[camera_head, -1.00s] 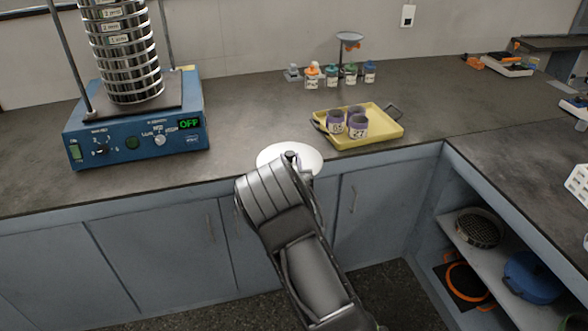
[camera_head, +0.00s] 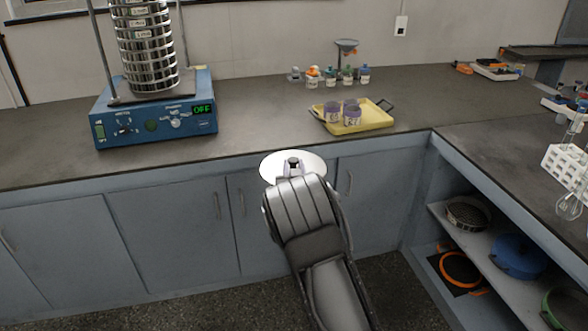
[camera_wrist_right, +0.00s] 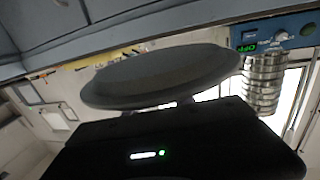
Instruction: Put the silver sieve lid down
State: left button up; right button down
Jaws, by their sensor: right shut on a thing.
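The silver sieve lid (camera_head: 312,163) is a round, bright disc with a small dark knob in its middle. In the head view it overlaps the counter's front edge, held up by my right gripper (camera_head: 292,168), which is shut on the knob. In the right wrist view the lid (camera_wrist_right: 175,75) shows as a dark grey disc just beyond the gripper body; the fingers are mostly hidden there. My left gripper is not in view.
The blue sieve shaker (camera_head: 160,125), display reading OFF, carries a sieve stack (camera_head: 147,45) at left. A yellow tray (camera_head: 375,117) with purple-lidded jars stands right of centre, small bottles (camera_head: 330,78) behind it. The counter (camera_head: 255,110) between shaker and tray is clear.

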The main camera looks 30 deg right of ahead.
dwell(0.5)
jog(key=s+a+r+n+t+y+p, duration=0.1)
jog(key=s+a+n+y+p, duration=0.1)
jog(key=a, duration=1.2)
jog(key=s+a+r+n+t+y+p, duration=0.1)
jog(key=s+a+y, duration=0.5)
jog(key=a, duration=0.8)
jog(key=s+n+p, duration=0.1)
jog(key=s+n, duration=0.1)
jog(key=s, duration=0.1)
jog(key=shift+s+r+n+p, duration=0.15)
jog(key=shift+r+n+p, duration=0.2)
jog(key=shift+r+n, duration=0.05)
